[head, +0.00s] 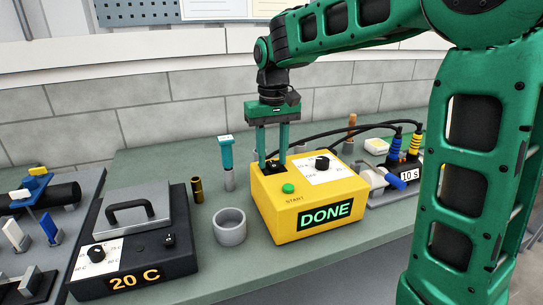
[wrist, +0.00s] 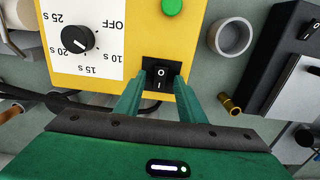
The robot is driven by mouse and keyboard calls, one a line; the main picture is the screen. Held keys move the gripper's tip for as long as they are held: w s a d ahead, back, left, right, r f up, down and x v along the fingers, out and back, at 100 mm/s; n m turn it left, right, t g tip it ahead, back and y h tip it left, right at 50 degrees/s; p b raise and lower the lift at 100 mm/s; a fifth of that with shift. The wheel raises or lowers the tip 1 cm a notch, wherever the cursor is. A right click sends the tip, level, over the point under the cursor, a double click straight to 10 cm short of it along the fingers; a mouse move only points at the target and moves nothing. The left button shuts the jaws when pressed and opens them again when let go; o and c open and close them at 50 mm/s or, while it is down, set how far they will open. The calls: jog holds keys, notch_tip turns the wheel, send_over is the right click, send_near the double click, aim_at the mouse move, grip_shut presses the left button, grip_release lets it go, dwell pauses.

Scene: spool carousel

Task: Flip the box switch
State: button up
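A yellow box (head: 300,205) stands on the green bench with a lit DONE display (head: 324,216), a green START button (head: 288,188) and a black dial (head: 322,163). Its black rocker switch, marked O and I, shows in the wrist view (wrist: 159,73). My gripper (head: 272,163) reaches down over the switch corner of the box. In the wrist view my gripper's fingers (wrist: 160,84) are apart, one on each side of the switch, with nothing held between them. Whether the fingertips touch the switch I cannot tell. In the head view the fingers partly hide the switch.
A black 20 C hot plate (head: 135,262) with its own knob and rocker stands at left. A grey cup (head: 230,227), a brass tube (head: 197,190) and a teal-handled tool (head: 227,160) stand left of the box.

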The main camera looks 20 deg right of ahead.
grip_shut()
jog(key=shift+w, duration=0.1)
jog(key=shift+w+g, duration=0.2)
jog(key=shift+g, duration=0.4)
jog(key=shift+w+f+g, duration=0.1)
jog(key=shift+w+g, duration=0.15)
jog(key=shift+g, duration=0.6)
jog(key=shift+w+g, duration=0.2)
jog(key=shift+g, duration=0.65)
grip_release()
